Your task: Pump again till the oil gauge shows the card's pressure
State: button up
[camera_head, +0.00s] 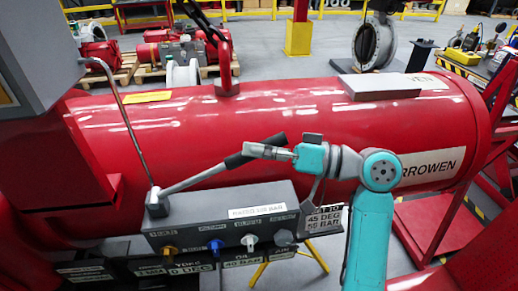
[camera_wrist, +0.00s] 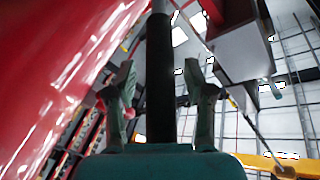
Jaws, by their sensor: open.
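The pump lever (camera_head: 195,182) rises to the right from a pivot on the grey control box (camera_head: 225,222), with a black grip at its upper end. My gripper (camera_head: 252,150) is at that grip. In the wrist view, the black grip (camera_wrist: 161,85) runs between the two open fingers of my gripper (camera_wrist: 163,92), with gaps on both sides. The card (camera_head: 324,220) at the box's right end appears to read 45 DEG and 55 BAR. A readout strip (camera_head: 240,285) below the box appears to read 40 BAR by an oil label, partly cut off.
A large red cylinder (camera_head: 300,110) lies close behind the lever. Yellow, blue and white knobs (camera_head: 216,246) line the front of the box. A thin metal pipe (camera_head: 125,115) rises at the left. A grey block (camera_head: 381,87) lies on the cylinder.

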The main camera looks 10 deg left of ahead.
grip_shut()
jog(key=shift+w+d+f+m+y, duration=0.1)
jog(key=shift+d+f+m+y, duration=0.2)
jog(key=shift+f, duration=0.65)
jog(key=shift+w+d+f+m+y, duration=0.1)
jog(key=shift+d+f+y, duration=0.15)
jog(key=shift+f+y, duration=0.5)
jog(key=shift+w+d+f+m+y, duration=0.1)
jog(key=shift+d+f+m+y, duration=0.15)
jog(key=shift+f, duration=0.9)
grip_release()
jog(key=shift+d, duration=0.1)
jog(key=v, duration=1.2)
jog(key=shift+s, duration=0.15)
